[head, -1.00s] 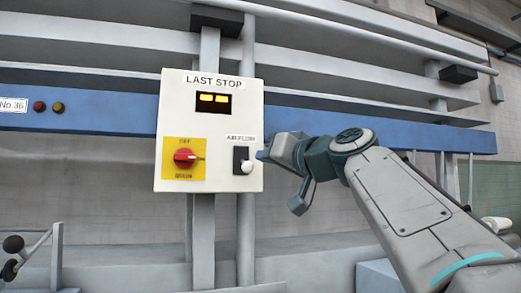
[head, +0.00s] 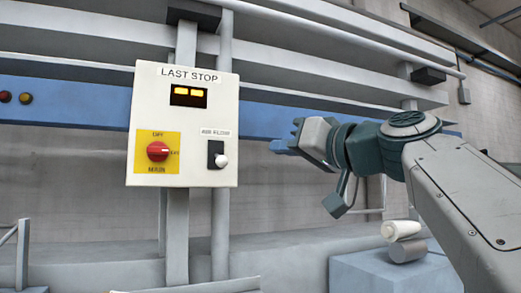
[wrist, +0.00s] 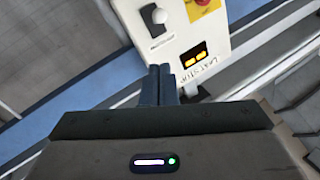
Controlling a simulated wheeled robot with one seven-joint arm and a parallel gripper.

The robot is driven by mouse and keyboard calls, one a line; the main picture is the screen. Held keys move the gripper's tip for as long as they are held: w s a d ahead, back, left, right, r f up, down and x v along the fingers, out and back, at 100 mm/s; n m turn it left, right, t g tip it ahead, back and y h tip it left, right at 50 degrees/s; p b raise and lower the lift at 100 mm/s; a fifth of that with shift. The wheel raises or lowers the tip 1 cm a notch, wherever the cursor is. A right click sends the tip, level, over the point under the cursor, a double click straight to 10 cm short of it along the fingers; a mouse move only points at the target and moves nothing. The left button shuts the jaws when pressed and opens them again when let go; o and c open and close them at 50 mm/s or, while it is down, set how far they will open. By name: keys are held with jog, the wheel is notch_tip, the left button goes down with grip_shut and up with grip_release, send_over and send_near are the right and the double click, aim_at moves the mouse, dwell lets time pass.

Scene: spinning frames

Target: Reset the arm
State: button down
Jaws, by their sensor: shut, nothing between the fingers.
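My gripper (head: 283,147) is to the right of the white control box (head: 222,95) in the head view, with a gap between them. Its fingers (wrist: 158,84) are together and empty in the wrist view, pointing toward the box's panel. The box is labelled LAST STOP and has a lit yellow display (head: 188,95), a red rotary switch (head: 158,151) on a yellow plate, and a white knob (head: 221,160) on a black AIR FLOW plate. In the wrist view the box (wrist: 205,35) appears tilted, with its knob (wrist: 159,16) at the top.
Grey posts (head: 178,235) hold the box in front of a blue rail (head: 70,103) and grey horizontal beams. A blue-grey block (head: 375,280) at the lower right bears a pale cylinder and a grey one.

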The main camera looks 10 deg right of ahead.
jog(key=shift+w, duration=0.1)
notch_tip(320, 180, down, 18)
jog(key=a+m+g+h+p, duration=0.25)
jog(key=g+h+p, duration=0.35)
jog(key=p, duration=0.8)
jog(key=s+d+f+g+h+p, duration=0.3)
jog(key=s+f+g+p, duration=0.4)
jog(key=s+f+p, duration=0.3)
jog(key=s+f, duration=0.4)
jog(key=shift+f+g+h+p, duration=0.15)
jog(key=shift+g+h+p, duration=0.15)
jog(key=shift+h+p, duration=0.1)
jog(key=c, duration=2.1)
grip_release()
jog(key=shift+c, duration=0.2)
